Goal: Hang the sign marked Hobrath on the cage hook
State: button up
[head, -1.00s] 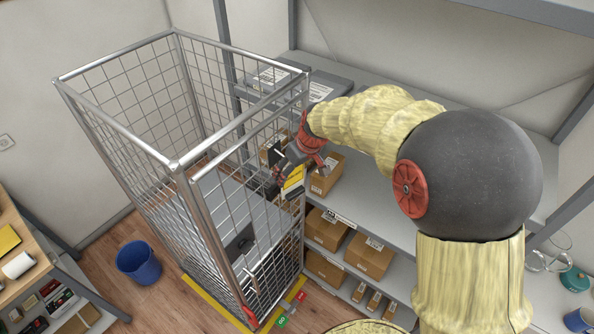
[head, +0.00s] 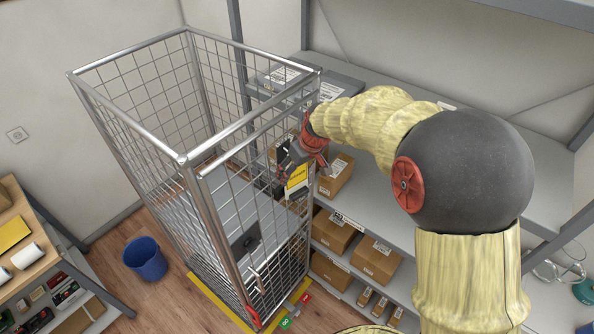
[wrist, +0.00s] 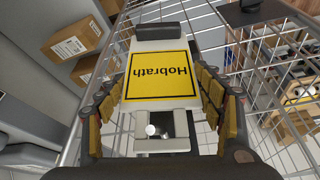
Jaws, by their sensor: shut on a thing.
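The Hobrath sign (wrist: 160,77) is a white plate with a yellow label, seen upside down in the wrist view. It has a cut-out handle at its near end, and a dark block sits at its far end. My gripper (wrist: 160,120) is shut on the sign, with a padded finger along each side. In the head view the sign (head: 296,178) hangs below my gripper (head: 292,165), close to the cage's right side. The wire cage (head: 190,160) is tall and open at the top. I cannot make out its hook for certain.
Shelves behind and right of the cage hold several cardboard boxes (head: 335,233). A blue bin (head: 145,259) stands on the floor to the left. A wooden bench (head: 30,238) is at the far left. Cage bars lie close around the sign.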

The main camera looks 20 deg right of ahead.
jog(key=shift+w+a+r, duration=0.1)
jog(key=shift+w+r, duration=0.05)
jog(key=o, duration=1.4)
jog(key=shift+o, duration=1.3)
jog(key=shift+w+a, duration=0.1)
jog(key=shift+a, duration=0.05)
jog(key=shift+o, duration=1.3)
jog(key=v, duration=1.1)
jog(key=shift+s+r, duration=0.3)
